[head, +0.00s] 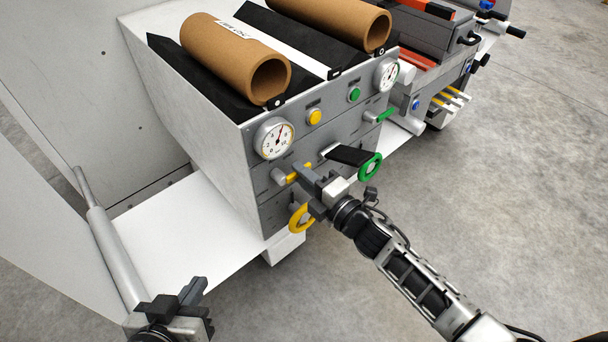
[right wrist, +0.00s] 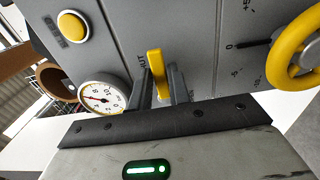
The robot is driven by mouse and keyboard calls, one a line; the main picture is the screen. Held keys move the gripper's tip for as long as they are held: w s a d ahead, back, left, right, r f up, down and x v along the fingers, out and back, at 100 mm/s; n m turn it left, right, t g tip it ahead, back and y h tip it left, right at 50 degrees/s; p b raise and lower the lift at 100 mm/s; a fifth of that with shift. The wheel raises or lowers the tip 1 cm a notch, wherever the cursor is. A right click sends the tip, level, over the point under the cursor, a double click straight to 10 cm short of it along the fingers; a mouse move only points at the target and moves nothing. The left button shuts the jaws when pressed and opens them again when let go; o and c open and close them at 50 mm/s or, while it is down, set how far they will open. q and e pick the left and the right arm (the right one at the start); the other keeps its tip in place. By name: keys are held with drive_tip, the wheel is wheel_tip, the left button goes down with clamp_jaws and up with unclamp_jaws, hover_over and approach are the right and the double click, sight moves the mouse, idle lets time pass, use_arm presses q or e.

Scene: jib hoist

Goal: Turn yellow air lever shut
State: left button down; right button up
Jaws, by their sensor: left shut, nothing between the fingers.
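The yellow air lever (right wrist: 156,62) stands out from the grey panel in the right wrist view, beside lettering that ends in "UT". It also shows in the head view (head: 292,177), partly hidden by my right gripper. My right gripper (right wrist: 161,80) has its dark fingers close on both sides of the lever, with no clear gap. In the head view, my right gripper (head: 305,180) is at the panel's lower left, over the lever. My left gripper (head: 192,292) is shut and empty at the bottom left, away from the panel.
A gauge (head: 273,138) and a yellow button (head: 314,117) sit above the lever. A yellow ring handwheel (head: 301,218) is just below my right gripper. A green handwheel (head: 370,167) and a black bar (head: 350,155) are to its right.

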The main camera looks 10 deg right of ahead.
drive_tip(key=shift+o, duration=1.2)
drive_tip(key=v, duration=1.6)
drive_tip(key=shift+a, duration=0.1)
